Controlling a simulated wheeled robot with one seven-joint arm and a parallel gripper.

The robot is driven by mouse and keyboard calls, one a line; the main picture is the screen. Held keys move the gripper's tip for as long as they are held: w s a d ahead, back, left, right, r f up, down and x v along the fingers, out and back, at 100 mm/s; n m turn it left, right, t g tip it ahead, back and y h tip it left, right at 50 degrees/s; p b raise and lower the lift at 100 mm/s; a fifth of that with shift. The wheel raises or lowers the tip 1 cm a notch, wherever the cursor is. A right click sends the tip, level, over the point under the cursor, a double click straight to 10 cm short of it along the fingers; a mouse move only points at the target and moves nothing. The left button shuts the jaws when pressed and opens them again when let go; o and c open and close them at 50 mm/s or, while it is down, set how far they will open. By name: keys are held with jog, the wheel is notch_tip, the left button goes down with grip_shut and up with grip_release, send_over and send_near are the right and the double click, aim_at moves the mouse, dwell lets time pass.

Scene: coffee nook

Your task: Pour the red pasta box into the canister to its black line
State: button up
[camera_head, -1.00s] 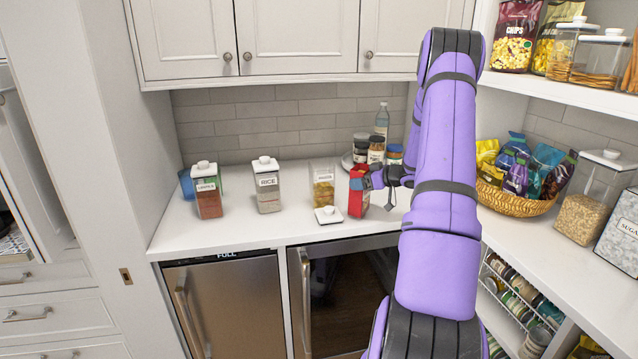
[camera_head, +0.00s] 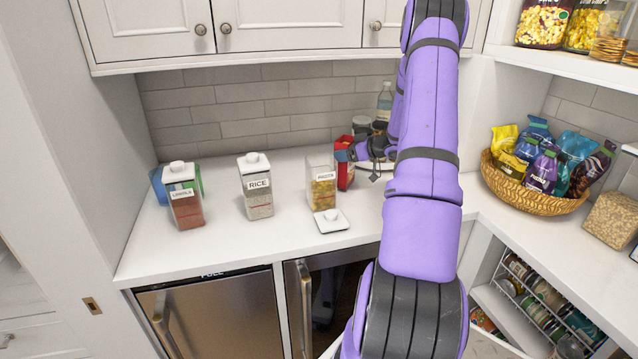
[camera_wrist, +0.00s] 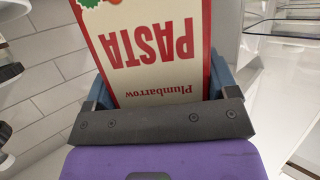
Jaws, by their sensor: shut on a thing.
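The red pasta box (camera_head: 345,178) is held upright by my gripper (camera_head: 352,154), just right of and partly behind the clear PASTA canister (camera_head: 323,190). The wrist view shows the box's red and cream face, with "PASTA" and "Plumbarrow" upside down in the picture (camera_wrist: 158,55), between my fingers. The canister is open and holds yellowish pasta in its lower part; its upper part is clear. I cannot make out the black line. The white lid (camera_head: 331,221) lies on the counter in front of the canister.
The lidded RICE canister (camera_head: 257,190) and LENTILS canister (camera_head: 184,197) stand to the left, with a blue-green item behind the latter. Jars (camera_head: 362,127) and a bottle (camera_head: 385,101) stand behind my arm. A basket of bags (camera_head: 530,199) is at right. The upper cabinets overhang the counter.

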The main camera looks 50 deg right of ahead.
jog(key=w+a+r+n+t+h, duration=0.1)
jog(key=w+a+r+n+h, duration=0.1)
jog(key=r, duration=0.6)
jog(key=shift+w+a+r+n, duration=0.2)
jog(key=shift+w+a+n, duration=0.35)
jog(key=shift+a+n, duration=0.65)
dwell(1.4)
jog(key=shift+s+a, duration=0.1)
jog(key=shift+a, duration=0.1)
jog(key=shift+s+a, duration=0.25)
jog(key=shift+a, duration=0.25)
jog(key=shift+s+a, duration=0.2)
jog(key=shift+a, duration=0.25)
jog(key=shift+s, duration=0.1)
jog(key=shift+s+r+h, duration=0.15)
jog(key=shift+s+h, duration=0.15)
jog(key=shift+s, duration=0.45)
